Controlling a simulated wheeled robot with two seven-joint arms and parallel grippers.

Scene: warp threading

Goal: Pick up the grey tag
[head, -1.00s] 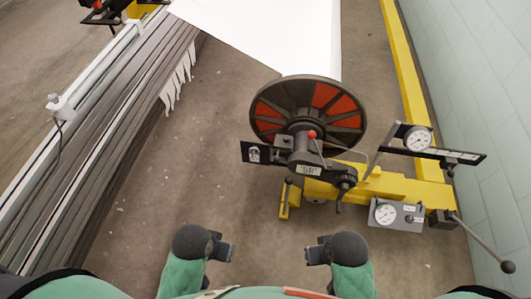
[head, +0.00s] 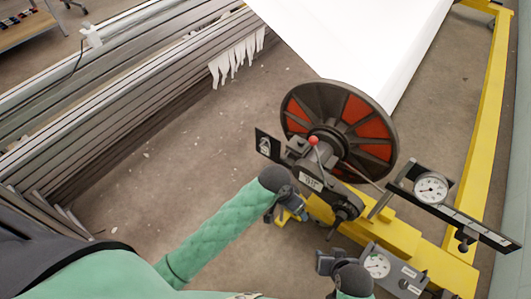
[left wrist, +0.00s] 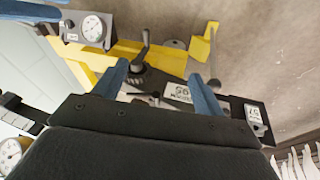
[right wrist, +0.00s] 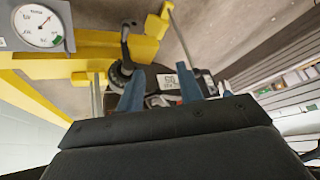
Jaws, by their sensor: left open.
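A pale grey-white label with dark print (head: 312,182), the nearest match I see for the grey tag, sits on the dark mechanism in front of the red-and-black disc. It shows in the left wrist view (left wrist: 178,92) and the right wrist view (right wrist: 168,82). A second pale label (head: 264,146) is on a black plate to its left. My left gripper (head: 290,208) is open and empty, just in front of and below the mechanism. My right gripper (head: 328,262) is lower, left of the grey gauge box; its fingers stand apart with nothing visible between them (right wrist: 158,92).
The red-and-black disc (head: 340,125) carries a white sheet (head: 350,35). A yellow frame (head: 482,160) runs along the right. A grey gauge box (head: 395,272) and a dial on a black bar (head: 470,228) crowd the right. Stacked grey beams (head: 110,110) lie left; open floor (head: 190,150) lies between.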

